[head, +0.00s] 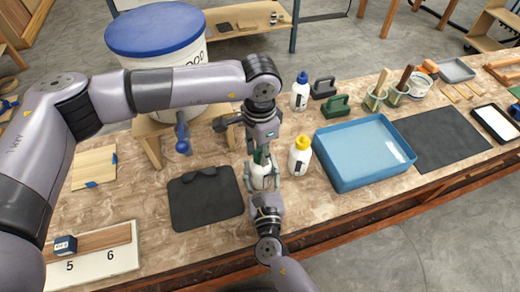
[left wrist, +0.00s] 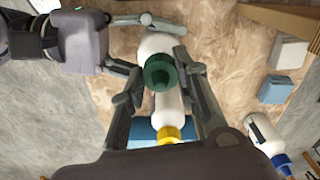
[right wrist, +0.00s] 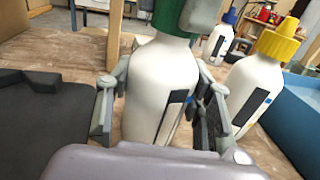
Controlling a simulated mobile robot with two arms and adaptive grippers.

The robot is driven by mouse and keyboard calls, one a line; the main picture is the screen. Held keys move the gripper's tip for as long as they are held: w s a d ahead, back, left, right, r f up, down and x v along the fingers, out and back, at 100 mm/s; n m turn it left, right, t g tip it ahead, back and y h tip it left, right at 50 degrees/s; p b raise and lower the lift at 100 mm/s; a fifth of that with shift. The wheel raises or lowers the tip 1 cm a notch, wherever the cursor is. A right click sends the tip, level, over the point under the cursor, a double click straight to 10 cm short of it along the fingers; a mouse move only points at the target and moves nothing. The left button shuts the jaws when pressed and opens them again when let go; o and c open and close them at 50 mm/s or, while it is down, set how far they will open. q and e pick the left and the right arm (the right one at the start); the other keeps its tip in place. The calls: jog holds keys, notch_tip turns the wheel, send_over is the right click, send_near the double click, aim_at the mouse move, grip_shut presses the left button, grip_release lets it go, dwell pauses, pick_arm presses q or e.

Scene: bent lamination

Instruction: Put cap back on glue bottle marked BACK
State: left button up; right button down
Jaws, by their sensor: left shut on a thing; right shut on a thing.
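A white glue bottle (right wrist: 155,85) stands upright with a dark label whose writing I cannot read. My right gripper (right wrist: 160,100) is shut around its body; in the head view the bottle (head: 262,177) is partly hidden by the grippers. A green cap (left wrist: 161,71) sits at the bottle's top and also shows in the right wrist view (right wrist: 175,16). My left gripper (head: 262,148) comes from above and is shut on the green cap. Cap and bottle look in line and touching; I cannot tell whether the cap is fully seated.
A yellow-capped bottle (head: 300,156) stands close on the right, and a blue-capped bottle (head: 300,92) behind it. A blue tray (head: 345,182) lies right of them. A dark mat (head: 205,200) lies left.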

pick_arm(q)
jog(key=o, duration=0.7)
jog(key=shift+r, duration=0.1)
jog(key=shift+r, duration=2.2)
jog(key=shift+c, duration=0.5)
